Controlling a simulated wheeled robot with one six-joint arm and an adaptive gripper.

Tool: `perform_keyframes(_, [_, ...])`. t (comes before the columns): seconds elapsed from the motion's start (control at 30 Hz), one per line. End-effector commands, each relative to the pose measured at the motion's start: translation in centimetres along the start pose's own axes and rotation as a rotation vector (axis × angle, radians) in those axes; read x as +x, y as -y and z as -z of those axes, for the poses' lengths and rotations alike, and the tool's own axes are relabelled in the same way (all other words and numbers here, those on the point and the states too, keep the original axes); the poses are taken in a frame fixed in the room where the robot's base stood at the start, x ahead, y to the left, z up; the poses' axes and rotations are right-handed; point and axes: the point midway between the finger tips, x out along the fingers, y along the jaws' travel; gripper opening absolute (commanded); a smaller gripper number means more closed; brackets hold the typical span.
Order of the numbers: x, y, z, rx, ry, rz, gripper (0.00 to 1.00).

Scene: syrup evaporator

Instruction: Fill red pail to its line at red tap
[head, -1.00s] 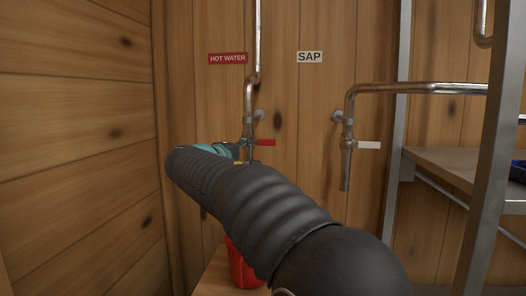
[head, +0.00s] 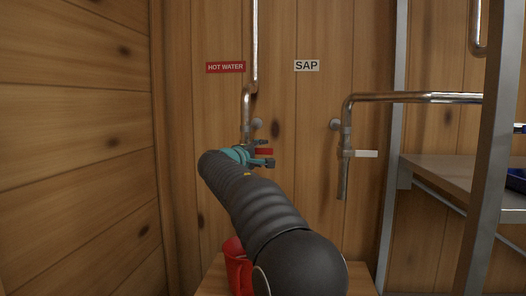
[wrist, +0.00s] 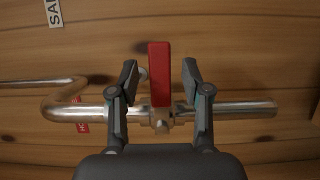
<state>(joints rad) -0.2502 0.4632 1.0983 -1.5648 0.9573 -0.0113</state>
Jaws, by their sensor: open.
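The red tap's lever (head: 264,151) sticks out to the right from the hot water pipe in the head view. In the wrist view the red lever (wrist: 160,73) stands between the two fingers of my gripper (wrist: 160,80), with a gap on each side. My gripper (head: 262,156) is open at the tap in the head view. The red pail (head: 238,268) stands on a wooden surface below, partly hidden by my arm. Its line and any water in it cannot be seen. The tap's spout is hidden behind my arm in the head view.
A sap tap with a white lever (head: 365,153) is to the right, under a SAP label (head: 307,65). A HOT WATER sign (head: 225,67) is above the red tap. A metal-framed shelf (head: 450,172) stands at the right. A wooden wall closes the left.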

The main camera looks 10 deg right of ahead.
Motion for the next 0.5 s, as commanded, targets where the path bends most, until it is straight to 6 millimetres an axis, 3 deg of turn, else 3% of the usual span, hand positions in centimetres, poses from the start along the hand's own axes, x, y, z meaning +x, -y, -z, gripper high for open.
perform_keyframes(0.2, [1.39, -0.01, -0.01, 0.001, -0.001, 0.000, 0.48])
perform_keyframes(0.47, [1.49, 0.03, -0.01, 0.001, -0.001, 0.001, 0.48])
perform_keyframes(0.5, [1.48, 0.03, -0.01, 0.001, -0.001, 0.001, 0.43])
